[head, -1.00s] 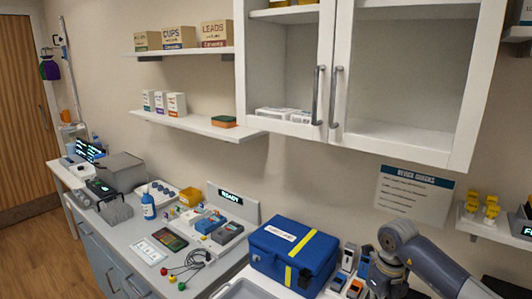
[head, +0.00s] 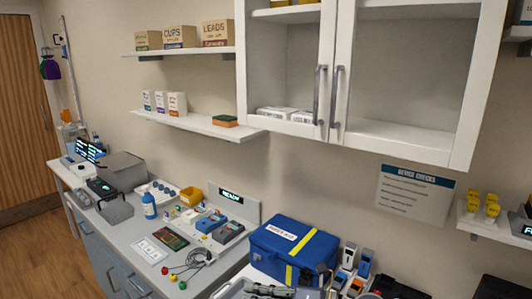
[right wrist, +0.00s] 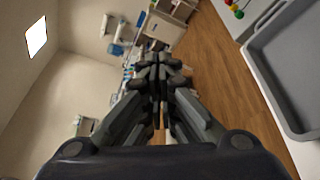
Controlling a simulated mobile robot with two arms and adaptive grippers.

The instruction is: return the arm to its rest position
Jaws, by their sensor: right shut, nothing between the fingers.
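My right gripper (right wrist: 158,75) shows in the right wrist view with its fingers together and nothing between them. It is in the air, with the wooden floor and the wall beyond it. In the head view, part of my arm (head: 268,291) shows at the bottom edge, in front of the blue case; its fingertips cannot be made out there. My left gripper is in neither view.
A blue case (head: 276,242) with a yellow strap stands on the counter, beside several small devices (head: 346,258). A grey tray (right wrist: 268,58) lies at the right of the wrist view. White wall cabinets (head: 410,145) hang above.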

